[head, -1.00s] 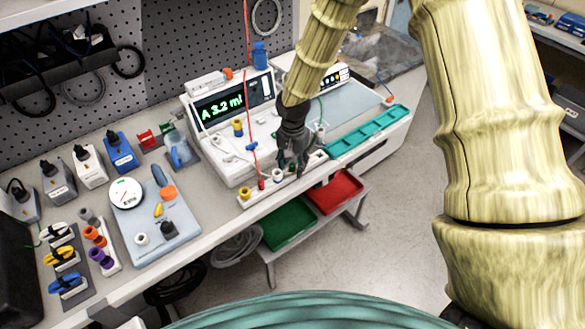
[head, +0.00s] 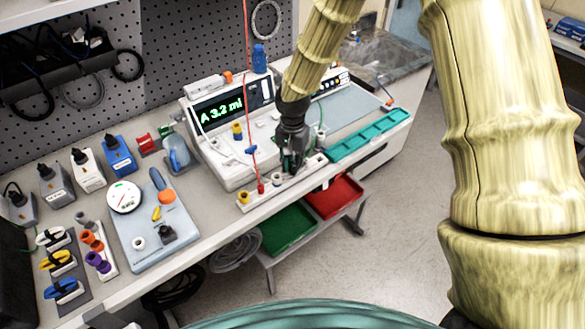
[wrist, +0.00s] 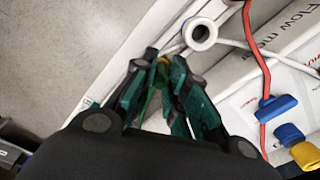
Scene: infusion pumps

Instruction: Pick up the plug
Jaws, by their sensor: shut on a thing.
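My gripper (head: 291,170) is over the white strip (head: 252,201) at the front edge of the bench, before the infusion pump. In the wrist view its two dark green fingers (wrist: 160,72) are closed around a small yellow-green plug (wrist: 163,76), mostly hidden between them. In the head view the gripper hides this plug. A white ring-shaped fitting (wrist: 201,34) with a white cable is beside the fingertips in the wrist view. I cannot tell whether the held plug still touches the strip.
A red line (wrist: 262,60) with a blue clamp (wrist: 276,108) runs close to my gripper. A yellow fitting (head: 244,197) is on the strip. Green (head: 288,229) and red (head: 334,196) trays are below the bench edge. A teal tray (head: 368,137) is to the right.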

